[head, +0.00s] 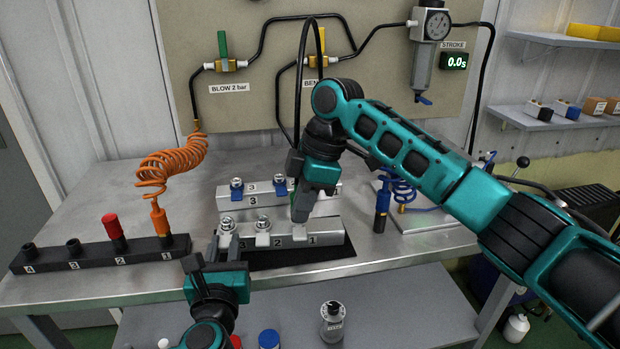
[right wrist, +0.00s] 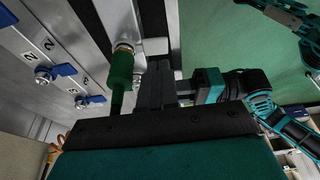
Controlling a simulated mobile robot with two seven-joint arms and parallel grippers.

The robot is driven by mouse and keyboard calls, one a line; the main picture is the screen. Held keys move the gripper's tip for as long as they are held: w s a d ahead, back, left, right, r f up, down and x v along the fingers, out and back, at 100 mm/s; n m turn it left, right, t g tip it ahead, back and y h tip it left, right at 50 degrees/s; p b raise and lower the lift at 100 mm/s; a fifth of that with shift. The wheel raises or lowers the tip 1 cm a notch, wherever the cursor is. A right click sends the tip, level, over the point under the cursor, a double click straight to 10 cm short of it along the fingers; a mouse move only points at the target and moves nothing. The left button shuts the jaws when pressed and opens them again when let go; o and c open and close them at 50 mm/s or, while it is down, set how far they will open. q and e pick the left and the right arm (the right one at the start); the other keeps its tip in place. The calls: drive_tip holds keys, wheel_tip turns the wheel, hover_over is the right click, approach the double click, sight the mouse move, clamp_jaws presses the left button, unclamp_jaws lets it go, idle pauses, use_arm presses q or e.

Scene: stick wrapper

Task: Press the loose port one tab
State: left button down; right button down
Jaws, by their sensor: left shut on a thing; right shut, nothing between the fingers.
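A grey metal block (head: 330,233) with ports numbered 1, 2 and 3 lies on the bench. Silver fittings show at port 2 (head: 263,226) and port 3 (head: 227,223). My right gripper (head: 300,213) is shut and empty, pointing down at the port 1 end; it hides port 1 and its tab in the head view. In the right wrist view its fingertips (right wrist: 155,85) are beside a green fitting (right wrist: 121,68); contact cannot be told. My left gripper (head: 224,247) is shut at the block's port 3 end, apparently on the block.
A second block (head: 230,202) with blue-tabbed fittings (head: 237,187) stands behind. A blue coiled hose (head: 400,190) is at right. Bare bench (head: 80,215) shows at left.

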sight(303, 234)
drive_tip(key=shift+f, duration=1.4)
drive_tip(key=shift+f, duration=0.1)
drive_tip(key=shift+d+f, duration=0.1)
drive_tip(key=shift+f, duration=0.8)
drive_tip(key=shift+s+f, duration=0.15)
drive_tip(key=shift+f, duration=0.15)
drive_tip(key=shift+r, duration=0.5)
drive_tip(key=a+v, duration=0.1)
drive_tip(key=v, duration=1.3)
drive_tip(key=shift+r, duration=0.35)
drive_tip(key=shift+a+f, duration=0.1)
